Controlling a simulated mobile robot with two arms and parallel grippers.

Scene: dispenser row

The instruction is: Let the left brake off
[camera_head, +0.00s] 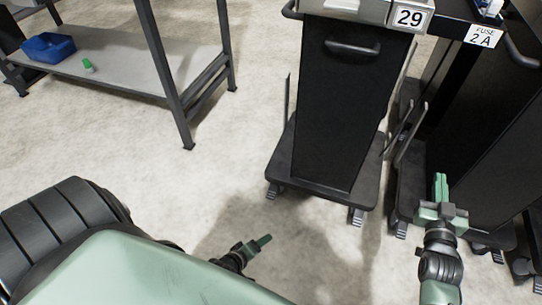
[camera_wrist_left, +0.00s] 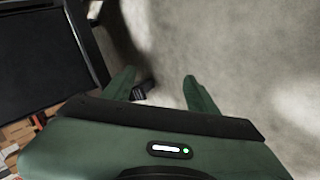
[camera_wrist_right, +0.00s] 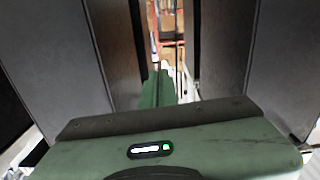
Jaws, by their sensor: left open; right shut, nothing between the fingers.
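The dispenser marked 29 (camera_head: 340,105) stands upright on a dark base with casters. Its left brake pedal (camera_head: 273,191) is a ribbed grey piece at the base's front left corner. Its right brake pedal (camera_head: 356,216) is at the front right corner. Whether either pedal is up or down cannot be told. My left gripper (camera_head: 265,240) is open and empty, low in front of the base. In the left wrist view, a dark ribbed pedal (camera_wrist_left: 142,89) shows just beyond the left fingertip, apart from it. My right gripper (camera_head: 441,180) is shut and empty, before the gap right of this dispenser.
A second dispenser labelled FUSE 2 A (camera_head: 480,130) stands close on the right, with its own pedals below. A metal shelf table (camera_head: 120,60) with a blue bin (camera_head: 48,47) and a green-capped item (camera_head: 88,65) is at the back left. The floor between is clear.

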